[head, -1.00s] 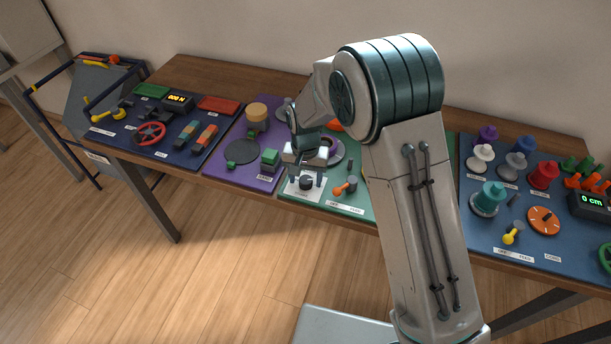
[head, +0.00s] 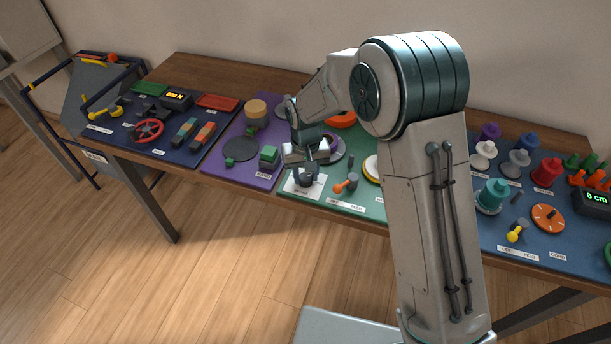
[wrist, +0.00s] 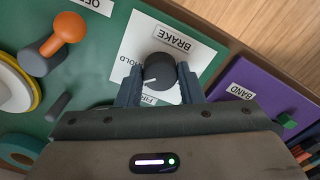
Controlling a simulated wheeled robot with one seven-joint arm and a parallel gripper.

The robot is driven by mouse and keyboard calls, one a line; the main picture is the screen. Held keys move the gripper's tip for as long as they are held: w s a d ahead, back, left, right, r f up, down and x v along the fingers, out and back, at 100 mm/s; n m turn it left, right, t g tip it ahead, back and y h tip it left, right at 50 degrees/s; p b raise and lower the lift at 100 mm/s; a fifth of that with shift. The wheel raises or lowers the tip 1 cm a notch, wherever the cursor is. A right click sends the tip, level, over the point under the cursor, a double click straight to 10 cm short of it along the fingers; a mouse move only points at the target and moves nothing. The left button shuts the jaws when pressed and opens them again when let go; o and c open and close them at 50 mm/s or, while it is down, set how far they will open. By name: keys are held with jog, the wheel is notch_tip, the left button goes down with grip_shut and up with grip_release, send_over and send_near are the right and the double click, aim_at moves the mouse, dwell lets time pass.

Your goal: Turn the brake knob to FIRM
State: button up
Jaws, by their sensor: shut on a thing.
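The brake knob (wrist: 160,72) is a dark round knob on a white plate (wrist: 197,52) marked BRAKE. Printed labels reading FIRM and HOLD, both partly covered, sit near it. A short white mark on the knob's face points toward the lower left in the wrist view, roughly between those two labels; its exact setting is hard to tell. My gripper (wrist: 160,84) has one finger on each side of the knob and is shut on it. In the head view my gripper (head: 307,172) is down over the white plate (head: 291,187), and the fingers partly hide the knob.
On the green panel (head: 367,207), an orange-tipped lever (head: 345,184) stands close right of the plate. The purple panel (head: 238,172) lies to the left, with a green block (head: 269,156). The table's front edge is close. My arm hides part of the green panel.

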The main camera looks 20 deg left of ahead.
aim_at(305, 177)
jog(key=n+b, duration=0.1)
jog(key=n, duration=0.3)
jog(key=shift+w+n, duration=0.1)
jog(key=shift+n, duration=0.3)
jog(key=n, duration=0.4)
jog(key=shift+a+r+n, duration=0.1)
jog(key=shift+n, duration=0.2)
jog(key=o, duration=1)
notch_tip(305, 177, up, 14)
jog(key=shift+b, duration=0.3)
